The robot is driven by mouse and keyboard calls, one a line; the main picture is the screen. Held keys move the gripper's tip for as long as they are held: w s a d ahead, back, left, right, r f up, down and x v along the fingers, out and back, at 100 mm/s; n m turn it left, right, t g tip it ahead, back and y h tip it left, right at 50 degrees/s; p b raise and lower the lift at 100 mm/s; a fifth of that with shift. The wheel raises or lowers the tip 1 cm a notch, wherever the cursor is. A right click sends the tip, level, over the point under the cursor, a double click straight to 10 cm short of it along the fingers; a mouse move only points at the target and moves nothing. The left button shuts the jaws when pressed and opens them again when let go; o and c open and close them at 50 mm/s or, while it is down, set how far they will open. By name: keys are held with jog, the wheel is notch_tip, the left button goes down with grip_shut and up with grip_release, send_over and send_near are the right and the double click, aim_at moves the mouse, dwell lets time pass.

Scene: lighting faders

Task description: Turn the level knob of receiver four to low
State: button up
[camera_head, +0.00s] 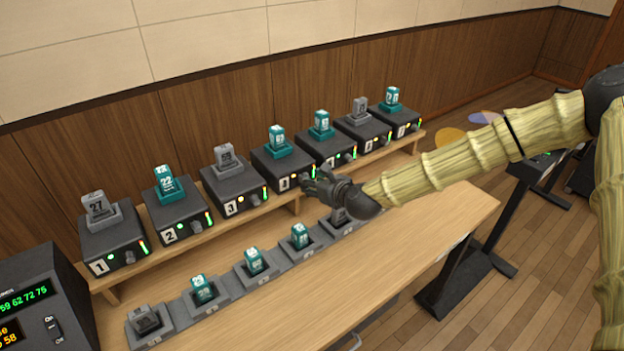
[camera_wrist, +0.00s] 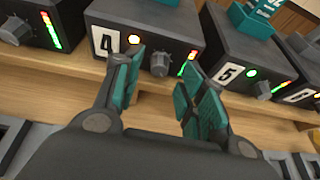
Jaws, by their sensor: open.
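Receiver four (camera_head: 270,160) is a dark box on the raised shelf, with a teal pack standing in its top. In the wrist view its front (camera_wrist: 170,30) shows the label 4, a yellow light, a round grey level knob (camera_wrist: 160,62) and a coloured level bar (camera_wrist: 188,62). My gripper (camera_wrist: 163,76) is open, its teal-padded fingers apart on either side of the knob as seen from the wrist. I cannot tell whether they touch it. In the head view my gripper (camera_head: 318,186) is in front of receiver four's right side. The knob's pointer direction is unclear.
Receiver five (camera_wrist: 250,60) stands close on the right and receiver three (camera_head: 232,178) on the left. A row of grey charging docks (camera_head: 205,300) lies on the desk below my gripper. A dark unit with green digits (camera_head: 40,295) stands at the left.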

jog(key=shift+w+a+f, duration=0.2)
jog(key=shift+w+a, duration=0.05)
jog(key=shift+w, duration=0.1)
grip_shut()
jog(key=shift+n+b, duration=0.3)
jog(key=shift+s+a+f+n+t+h+b, duration=0.15)
jog(key=shift+n+t+h+b, duration=0.3)
jog(key=shift+n+t+b, duration=1.4)
jog(key=shift+a+f+n+t+h+b, duration=0.1)
jog(key=shift+f+n+t+h+b, duration=0.3)
jog(key=shift+n+b, duration=2.75)
jog(key=shift+s+a+f+n+t+h+b, duration=0.1)
jog(key=shift+n+t+h+b, duration=0.75)
jog(key=shift+n+b, duration=1.6)
jog(key=shift+m+t+y+b, duration=0.25)
jog(key=shift+t+y+b, duration=0.05)
jog(key=shift+t+b, duration=0.1)
